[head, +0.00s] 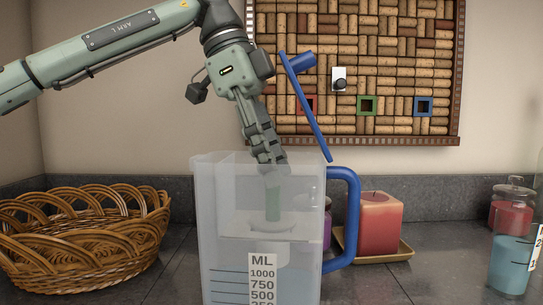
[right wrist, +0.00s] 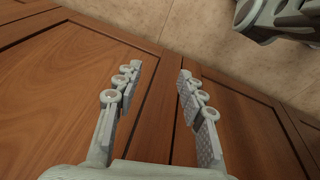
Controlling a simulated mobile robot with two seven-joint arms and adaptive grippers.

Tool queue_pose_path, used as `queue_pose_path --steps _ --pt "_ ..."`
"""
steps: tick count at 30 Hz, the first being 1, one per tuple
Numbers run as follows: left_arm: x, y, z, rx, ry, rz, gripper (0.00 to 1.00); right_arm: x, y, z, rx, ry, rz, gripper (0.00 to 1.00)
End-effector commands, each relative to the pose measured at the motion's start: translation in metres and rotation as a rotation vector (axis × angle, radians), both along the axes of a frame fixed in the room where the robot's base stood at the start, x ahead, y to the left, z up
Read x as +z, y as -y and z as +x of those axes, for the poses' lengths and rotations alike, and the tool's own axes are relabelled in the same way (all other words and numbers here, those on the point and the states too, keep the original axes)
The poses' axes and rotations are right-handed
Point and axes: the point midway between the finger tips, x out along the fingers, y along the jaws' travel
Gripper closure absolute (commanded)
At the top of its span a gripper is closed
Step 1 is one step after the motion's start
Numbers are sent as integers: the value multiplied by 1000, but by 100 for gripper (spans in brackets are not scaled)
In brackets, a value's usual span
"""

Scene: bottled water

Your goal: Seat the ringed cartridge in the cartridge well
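A clear pitcher (head: 225,205) with a blue handle stands on the counter in the head view, its blue lid (head: 312,115) tipped up at the right rim. Through its cloudy wall I see a green upright piece (head: 273,203), apparently the cartridge, above a pale round part (head: 272,229); I cannot make out its ring or the well clearly. My left gripper (head: 272,162) points down into the pitcher mouth, fingertips just above the green piece. Whether the fingers grip it is unclear. My right gripper (right wrist: 157,90) is open and empty in the right wrist view, over wooden cabinet doors.
A wicker basket (head: 75,275) stands left of the pitcher. A red candle (head: 380,224) on a tray, a purple jar (head: 327,225) and a measuring cup of blue liquid (head: 510,265) stand to the right. A cork board (head: 400,60) hangs behind. The counter front right of the pitcher is clear.

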Motion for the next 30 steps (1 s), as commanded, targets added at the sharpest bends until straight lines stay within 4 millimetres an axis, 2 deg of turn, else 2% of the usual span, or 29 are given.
queue_pose_path --steps 4,8,12,21,24,30 --pt "5 0 0 0 0 0 62 0 -1 2 6 4 -2 60" --pt "14 0 0 0 0 -1 62 -22 7 -15 26 -24 -20 60" --pt "42 -11 3 3 2 -3 62 -21 5 -11 22 -15 -15 60" --pt "102 -35 8 3 1 0 62 -23 5 -15 22 -22 -16 60" --pt "114 -40 10 3 1 0 62 -25 5 -16 23 -24 -16 60" --pt "123 -45 10 0 1 0 62 -26 6 -17 23 -24 -16 60"
